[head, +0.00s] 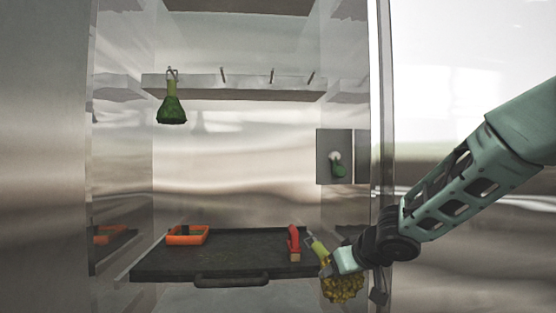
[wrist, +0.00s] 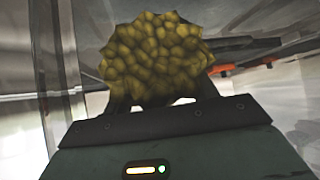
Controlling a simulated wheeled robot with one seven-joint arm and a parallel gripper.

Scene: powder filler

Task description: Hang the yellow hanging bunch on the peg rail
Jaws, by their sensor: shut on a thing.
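The yellow hanging bunch (head: 343,287) is in my gripper (head: 342,262) at the lower right of the head view, in front of the dark shelf's right end. Its pale stem and hook (head: 318,245) point up and left, so it is tilted. In the wrist view the yellow bunch (wrist: 155,58) fills the space beyond my gripper (wrist: 160,100) and hides most of the fingers. The peg rail (head: 235,88) runs across the back of the cabinet, higher up and to the left, with several pegs.
The dark tray shelf (head: 225,258) holds an orange tray (head: 188,235) at left and a red-handled brush-like tool (head: 294,243) at right, close to the bunch's hook. A grey box with a green knob (head: 337,165) is on the right wall. A glass edge (head: 383,130) stands beside my arm.

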